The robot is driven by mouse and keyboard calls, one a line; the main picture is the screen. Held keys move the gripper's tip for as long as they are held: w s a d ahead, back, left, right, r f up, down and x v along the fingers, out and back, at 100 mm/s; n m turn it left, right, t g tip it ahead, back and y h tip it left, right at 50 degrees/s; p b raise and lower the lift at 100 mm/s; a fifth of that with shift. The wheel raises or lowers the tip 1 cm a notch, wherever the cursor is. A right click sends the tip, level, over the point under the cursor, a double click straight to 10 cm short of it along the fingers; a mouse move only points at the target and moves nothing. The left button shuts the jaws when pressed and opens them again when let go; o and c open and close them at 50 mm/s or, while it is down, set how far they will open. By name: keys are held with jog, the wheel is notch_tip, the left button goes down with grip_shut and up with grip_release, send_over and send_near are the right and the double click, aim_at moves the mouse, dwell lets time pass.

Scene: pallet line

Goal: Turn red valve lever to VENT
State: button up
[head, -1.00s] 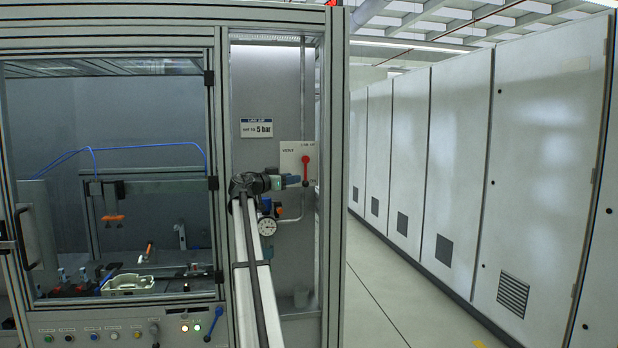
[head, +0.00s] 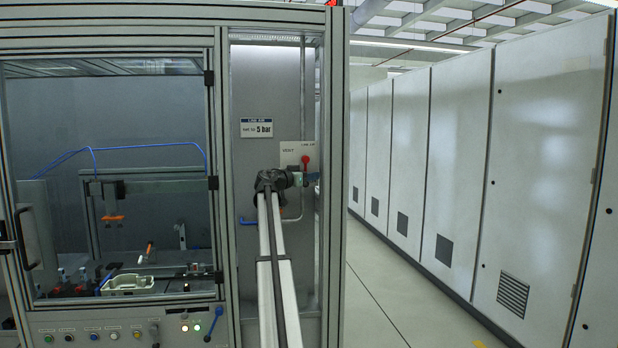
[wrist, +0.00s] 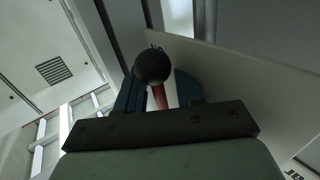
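The red valve lever (head: 306,160) stands upright on a pale plate (head: 289,154) in the right-hand bay of the cabinet. VENT is printed on the plate's left side, and another label, hard to read, is at its top right. My gripper (head: 308,178) is at the lever and hides its lower part. In the wrist view, the lever shows as a dark round knob (wrist: 152,67) with a red shaft (wrist: 160,97). The shaft lies between my two blue fingers, with a visible gap on its right, so my gripper looks open around it.
A sign (head: 256,128) reading "set to 5 bar" hangs above left of my arm. A blue handle (head: 249,221) sticks out left of my arm. The bay's right frame post (head: 333,180) stands close to the lever. An aisle floor (head: 385,290) lies right.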

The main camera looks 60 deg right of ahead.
jog(key=shift+c, duration=0.4)
grip_shut()
